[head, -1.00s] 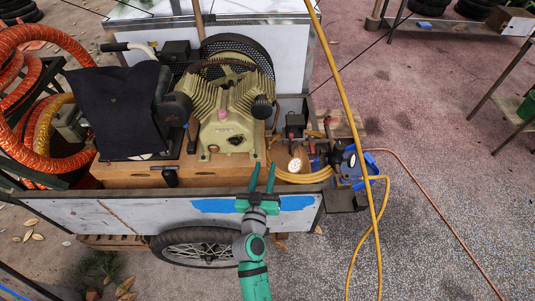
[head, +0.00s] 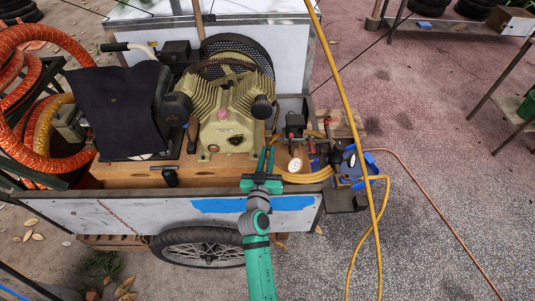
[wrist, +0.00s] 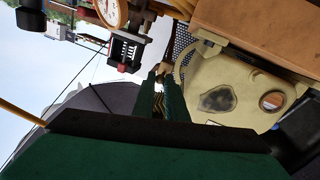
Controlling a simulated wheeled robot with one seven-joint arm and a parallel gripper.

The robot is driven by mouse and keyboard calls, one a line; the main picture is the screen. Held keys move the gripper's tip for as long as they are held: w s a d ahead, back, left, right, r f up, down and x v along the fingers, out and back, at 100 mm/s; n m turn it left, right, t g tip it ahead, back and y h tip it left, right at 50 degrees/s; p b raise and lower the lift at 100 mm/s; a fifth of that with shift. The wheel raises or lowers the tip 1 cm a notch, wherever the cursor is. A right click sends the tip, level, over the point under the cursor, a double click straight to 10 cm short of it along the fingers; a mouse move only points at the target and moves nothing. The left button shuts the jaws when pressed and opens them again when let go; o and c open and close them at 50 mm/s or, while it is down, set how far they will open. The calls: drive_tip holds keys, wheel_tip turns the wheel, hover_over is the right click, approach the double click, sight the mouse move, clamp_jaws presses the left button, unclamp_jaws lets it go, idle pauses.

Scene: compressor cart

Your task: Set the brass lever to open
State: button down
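My gripper (head: 266,153) is over the near edge of the cart, just left of the yellow hose coil and below the compressor's right side. Its two green fingers point away from me, with a narrow gap between them. In the wrist view my gripper (wrist: 160,75) shows the same gap, with small yellowish detail behind it and nothing clearly held. I cannot pick out the brass lever for certain. A cluster of small fittings with a red-tipped part (head: 327,121) stands to the right of the fingers, behind a round gauge (head: 295,165).
The cream compressor (head: 228,115) sits on a wooden base (head: 130,177), left of my gripper. A yellow hose (head: 345,95) hangs across the right side. The gauge (wrist: 111,11) and a dark block (wrist: 127,50) are near the fingers in the wrist view. Open ground (head: 440,190) lies right.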

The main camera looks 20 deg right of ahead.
drive_tip(key=shift+r, duration=0.15)
drive_tip(key=shift+w+d+r+n+g+y, duration=0.2)
drive_tip(key=shift+w+r+g+y, duration=0.65)
drive_tip(key=shift+g, duration=1)
drive_tip(key=shift+w+d+r+n+g+y, duration=0.1)
drive_tip(key=shift+w+r+n+g+y, duration=0.35)
drive_tip(key=shift+r+g, duration=1.05)
drive_tip(key=shift+w+d+r+n+g+y, duration=0.15)
drive_tip(key=shift+w+r+g+y, duration=0.45)
drive_tip(key=shift+g, duration=1.55)
drive_tip(key=shift+s+r+y, duration=0.2)
drive_tip(key=shift+s+y, duration=0.05)
drive_tip(key=shift+y, duration=0.05)
drive_tip(key=c, duration=1.8)
unclamp_jaws()
drive_tip(key=shift+o, duration=0.2)
